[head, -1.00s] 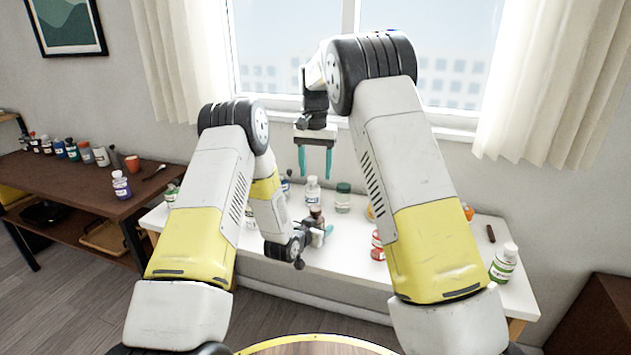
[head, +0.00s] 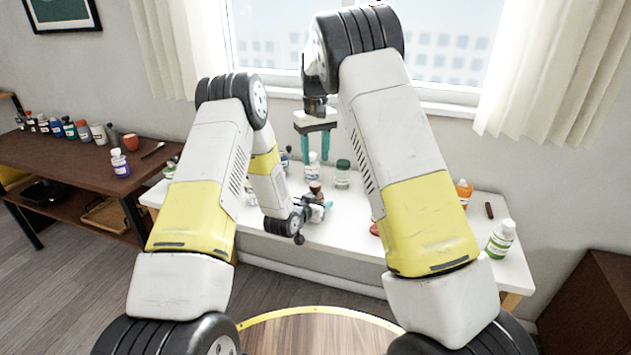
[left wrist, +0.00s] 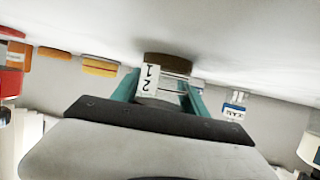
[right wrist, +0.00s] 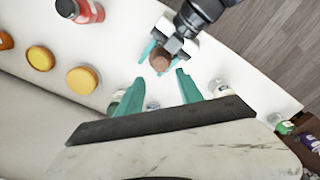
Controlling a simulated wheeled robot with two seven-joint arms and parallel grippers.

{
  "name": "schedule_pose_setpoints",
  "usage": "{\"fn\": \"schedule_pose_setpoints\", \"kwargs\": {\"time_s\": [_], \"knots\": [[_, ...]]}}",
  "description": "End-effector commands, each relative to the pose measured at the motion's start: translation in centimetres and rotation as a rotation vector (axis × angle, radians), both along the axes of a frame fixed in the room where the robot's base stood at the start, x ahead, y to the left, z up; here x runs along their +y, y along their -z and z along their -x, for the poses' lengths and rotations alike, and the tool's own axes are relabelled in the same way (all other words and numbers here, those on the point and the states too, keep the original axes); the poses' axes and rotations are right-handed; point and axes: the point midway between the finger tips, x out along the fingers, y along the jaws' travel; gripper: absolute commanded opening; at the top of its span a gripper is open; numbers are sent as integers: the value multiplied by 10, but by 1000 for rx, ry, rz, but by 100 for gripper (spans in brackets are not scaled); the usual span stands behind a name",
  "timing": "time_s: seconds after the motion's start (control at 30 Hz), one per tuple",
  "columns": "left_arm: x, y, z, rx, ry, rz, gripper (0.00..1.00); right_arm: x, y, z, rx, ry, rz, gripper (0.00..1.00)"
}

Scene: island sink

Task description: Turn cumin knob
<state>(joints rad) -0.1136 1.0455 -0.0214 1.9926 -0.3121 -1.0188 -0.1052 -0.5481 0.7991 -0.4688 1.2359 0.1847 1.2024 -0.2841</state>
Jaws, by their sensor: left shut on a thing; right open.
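A small jar with a brown top (head: 315,187) is above the white table. In the left wrist view its brown top (left wrist: 168,64) and pale label (left wrist: 149,80) show between the teal fingers; I cannot read a spice name. My left gripper (left wrist: 163,84) is shut around the jar. My right gripper (head: 317,158) is open and empty, above the jar with its fingers pointing down. In the right wrist view the brown top (right wrist: 160,61) lies just beyond the open right fingers (right wrist: 157,84), apart from them. The jar's lower part is hidden.
The white table (head: 345,240) holds a green-lidded jar (head: 343,173), a white-capped bottle (head: 313,171), an orange-capped bottle (head: 464,189) and a green-labelled bottle (head: 501,238). A brown side table (head: 80,165) at left carries several bottles. The window is behind.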

Motion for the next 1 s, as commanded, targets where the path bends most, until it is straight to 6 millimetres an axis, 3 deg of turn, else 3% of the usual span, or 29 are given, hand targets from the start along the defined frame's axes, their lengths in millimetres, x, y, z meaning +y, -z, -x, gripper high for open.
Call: {"fn": "schedule_pose_setpoints", "kwargs": {"time_s": [0.2,0.4,0.6,0.87,1.0], "knots": [[0,0,0,-1,0,0,6,0,47,1,5,2,2,43],[0,0,0,-1,0,0,6,0,77,0,3,2,1,43],[0,0,0,-1,0,0,6,0,90,0,1,3,0,43],[0,0,0,-1,0,0,6,0,91,0,0,2,0,43],[0,0,0,-1,0,0,6,0,90,0,0,3,0,18]]}}
